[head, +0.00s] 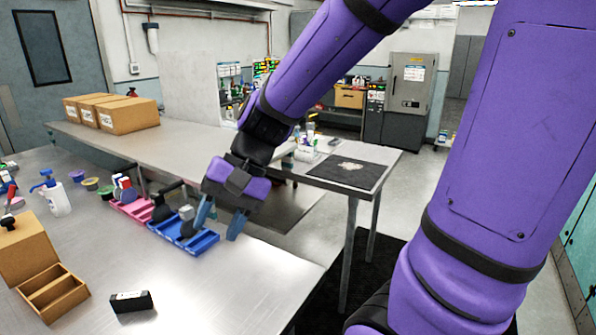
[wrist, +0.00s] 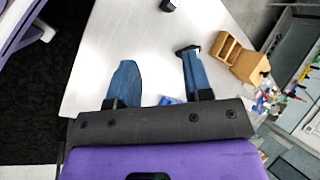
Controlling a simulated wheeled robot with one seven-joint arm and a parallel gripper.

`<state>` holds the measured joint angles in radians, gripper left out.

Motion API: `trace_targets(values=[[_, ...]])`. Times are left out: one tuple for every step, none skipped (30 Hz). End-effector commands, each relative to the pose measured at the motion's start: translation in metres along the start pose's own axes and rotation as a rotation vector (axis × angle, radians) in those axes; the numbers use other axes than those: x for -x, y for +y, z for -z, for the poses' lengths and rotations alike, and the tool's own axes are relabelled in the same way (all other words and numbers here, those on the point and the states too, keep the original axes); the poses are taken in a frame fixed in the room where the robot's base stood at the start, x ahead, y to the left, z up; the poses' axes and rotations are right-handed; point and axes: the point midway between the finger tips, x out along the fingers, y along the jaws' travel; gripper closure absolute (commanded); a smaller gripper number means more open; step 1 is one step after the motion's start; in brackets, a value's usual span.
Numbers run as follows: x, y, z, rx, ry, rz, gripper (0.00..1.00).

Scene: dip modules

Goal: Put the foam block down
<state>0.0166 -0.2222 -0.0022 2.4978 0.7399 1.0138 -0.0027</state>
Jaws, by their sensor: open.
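No foam block is clearly identifiable. A small grey block (head: 187,212) stands at the blue tray (head: 205,242), close beside one finger, and may be it. A black block with a white label (head: 131,301) lies alone on the steel table; it shows at the top of the wrist view (wrist: 168,5). My gripper (head: 220,226) is open above the right end of the blue tray, fingers pointing down, with nothing visible between them. In the wrist view my gripper (wrist: 157,72) has its fingers wide apart, and a dark object (wrist: 187,50) shows at the right fingertip.
A wooden box (head: 52,290) stands at the front left. A pink tray (head: 130,208) with tools adjoins the blue tray. A spray bottle (head: 55,196) and small tubs stand at the left. The table's front middle is clear around the black block.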

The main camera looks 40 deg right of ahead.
Motion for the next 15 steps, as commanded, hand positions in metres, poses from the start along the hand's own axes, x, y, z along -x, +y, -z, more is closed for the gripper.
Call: trace_targets(values=[[0.011,0.004,-0.007,0.059,0.045,-0.032,0.54],[0.017,0.007,-0.011,0.094,0.071,-0.056,0.54],[0.024,0.012,-0.015,0.138,0.105,-0.087,0.54],[0.030,0.015,-0.019,0.172,0.132,-0.111,0.54],[0.036,0.018,-0.022,0.204,0.159,-0.135,0.54],[0.044,0.023,-0.026,0.247,0.196,-0.167,0.54],[0.050,0.026,-0.029,0.278,0.226,-0.191,0.54],[0.057,0.029,-0.032,0.309,0.256,-0.216,0.54],[0.065,0.034,-0.035,0.348,0.294,-0.249,0.54],[0.071,0.037,-0.038,0.377,0.324,-0.273,0.54],[0.077,0.040,-0.041,0.404,0.353,-0.298,0.54],[0.085,0.044,-0.044,0.438,0.391,-0.329,0.54],[0.090,0.047,-0.046,0.461,0.418,-0.350,0.54],[0.096,0.050,-0.048,0.481,0.442,-0.371,0.54],[0.102,0.053,-0.051,0.506,0.472,-0.396,0.54]])
